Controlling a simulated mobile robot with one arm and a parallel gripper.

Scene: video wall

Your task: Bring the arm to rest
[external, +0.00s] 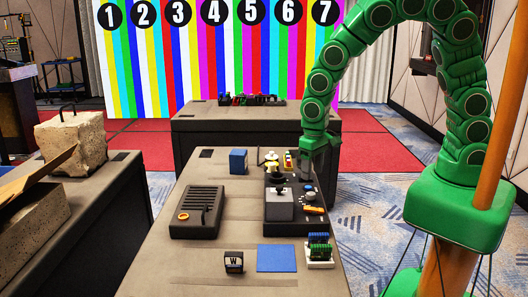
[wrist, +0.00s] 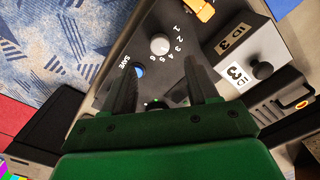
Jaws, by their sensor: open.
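My green arm curves in from the right in the external view. My gripper (external: 311,170) hangs above the far right part of the dark control panel (external: 290,228). In the wrist view my gripper (wrist: 158,68) has its two dark fingers spread apart with nothing held between them. The panel lies below, with a white dial (wrist: 160,44) marked with numbers and a blue button (wrist: 139,71) labelled SAVE. An orange-yellow handle (wrist: 200,9) and a grey box (wrist: 238,48) with a black joystick knob (wrist: 262,69) are also on it.
The table (external: 180,262) also holds a black slotted device (external: 199,205), blue cube (external: 238,161), blue mat (external: 277,258), a W block (external: 233,262) and a white tray (external: 320,265) with green and blue pieces. A video wall (external: 215,60) stands behind. Open carpet is on the right.

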